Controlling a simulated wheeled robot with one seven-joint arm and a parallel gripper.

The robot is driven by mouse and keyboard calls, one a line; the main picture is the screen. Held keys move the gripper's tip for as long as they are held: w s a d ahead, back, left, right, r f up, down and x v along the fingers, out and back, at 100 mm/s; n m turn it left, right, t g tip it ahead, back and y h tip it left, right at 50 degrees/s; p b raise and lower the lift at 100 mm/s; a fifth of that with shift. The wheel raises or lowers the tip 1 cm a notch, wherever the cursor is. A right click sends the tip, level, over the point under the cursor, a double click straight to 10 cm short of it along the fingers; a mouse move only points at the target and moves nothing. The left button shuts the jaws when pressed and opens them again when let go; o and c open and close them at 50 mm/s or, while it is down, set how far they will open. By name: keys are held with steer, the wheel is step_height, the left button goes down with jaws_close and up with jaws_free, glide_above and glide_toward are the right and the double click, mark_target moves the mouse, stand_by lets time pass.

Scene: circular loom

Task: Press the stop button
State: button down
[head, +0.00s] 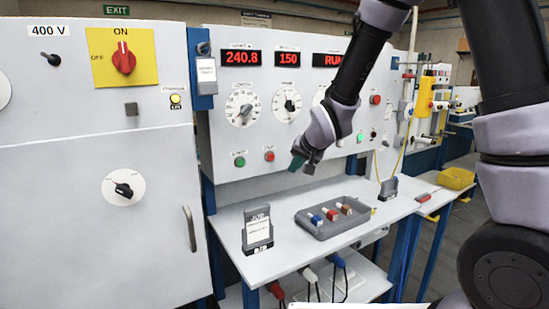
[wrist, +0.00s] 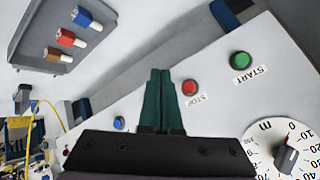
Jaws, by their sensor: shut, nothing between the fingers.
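The red stop button (head: 269,156) is on the lower part of the light grey panel, right of the green start button (head: 239,161). In the wrist view the stop button (wrist: 190,87) is just right of my fingertips, with a STOP label below it. The start button (wrist: 240,60) is further right there. My gripper (head: 297,163) is shut and empty, with its green fingers to the right of the stop button in the head view. The closed fingers also show in the wrist view (wrist: 160,75). I cannot tell the exact gap to the panel.
A grey tray (head: 311,233) with coloured plugs lies on the bench below. A sign stand (head: 257,231) and a second dark stand (head: 388,190) are on the bench. A blue button (wrist: 119,123) is left of my fingers, and a dial (wrist: 258,153) is at lower right.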

steer(key=w+a, duration=0.5)
steer(key=w, duration=0.2)
stand_by(0.5)
steer(key=shift+w+a, duration=0.1)
steer(key=shift+w, duration=0.15)
stand_by(1.7)
steer(key=shift+w+a, duration=0.15)
steer(key=shift+w, duration=0.05)
steer(key=shift+w+a, duration=0.25)
steer(key=shift+w, duration=0.15)
stand_by(0.8)
steer(key=shift+s+d, duration=0.1)
steer(key=shift+s, duration=0.05)
steer(key=shift+s+d, duration=0.4)
steer(key=shift+s, duration=0.2)
steer(key=shift+s+d, duration=0.7)
steer(key=shift+s, duration=0.35)
steer(key=shift+s+d, duration=0.7)
steer(key=shift+s, duration=0.3)
